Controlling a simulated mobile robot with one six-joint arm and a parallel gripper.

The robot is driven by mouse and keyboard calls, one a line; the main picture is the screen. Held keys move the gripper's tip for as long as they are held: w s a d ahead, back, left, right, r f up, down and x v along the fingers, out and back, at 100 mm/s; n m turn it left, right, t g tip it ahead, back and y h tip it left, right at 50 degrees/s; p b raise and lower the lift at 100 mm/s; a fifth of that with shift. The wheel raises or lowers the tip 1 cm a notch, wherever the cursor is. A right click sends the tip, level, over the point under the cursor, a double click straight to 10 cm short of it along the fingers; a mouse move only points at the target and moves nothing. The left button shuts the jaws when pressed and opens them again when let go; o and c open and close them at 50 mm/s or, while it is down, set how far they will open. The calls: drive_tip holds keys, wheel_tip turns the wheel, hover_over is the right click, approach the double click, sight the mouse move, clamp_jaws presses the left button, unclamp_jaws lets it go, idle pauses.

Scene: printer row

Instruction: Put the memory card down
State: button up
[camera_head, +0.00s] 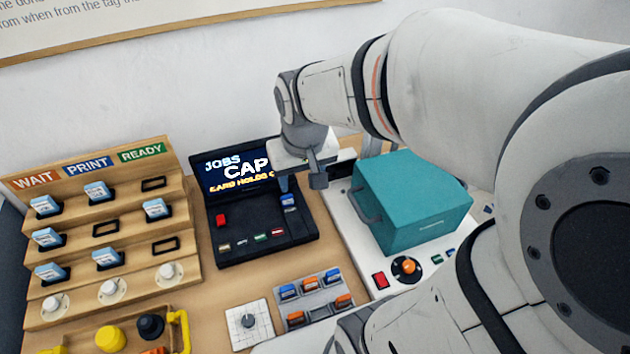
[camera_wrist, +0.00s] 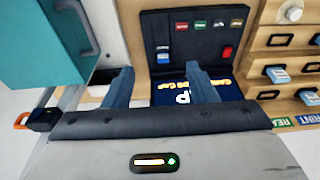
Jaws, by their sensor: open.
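A small blue and white card (camera_head: 289,200), which looks like a memory card, sits at the upper right of the black console's keypad area (camera_head: 258,215). In the wrist view the card (camera_wrist: 165,52) shows just beyond my fingertips, between their lines. My gripper (camera_head: 301,178) is above the right side of the console, its fingers apart and nothing between them. The open fingers also show in the wrist view (camera_wrist: 160,78). The card looks apart from both fingers. Its lower end is hidden, so I cannot tell how deep it sits.
A wooden stepped rack (camera_head: 130,215) marked WAIT, PRINT, READY holds several blue and white cards at left. A teal box (camera_head: 410,205) with a handle stands close right of my gripper.

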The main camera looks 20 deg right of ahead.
drive_tip(key=s+d+r, duration=0.1)
drive_tip(key=s+r, duration=0.1)
drive_tip(key=s, duration=0.5)
drive_tip(key=shift+d, duration=0.2)
drive_tip(key=shift+s, duration=0.1)
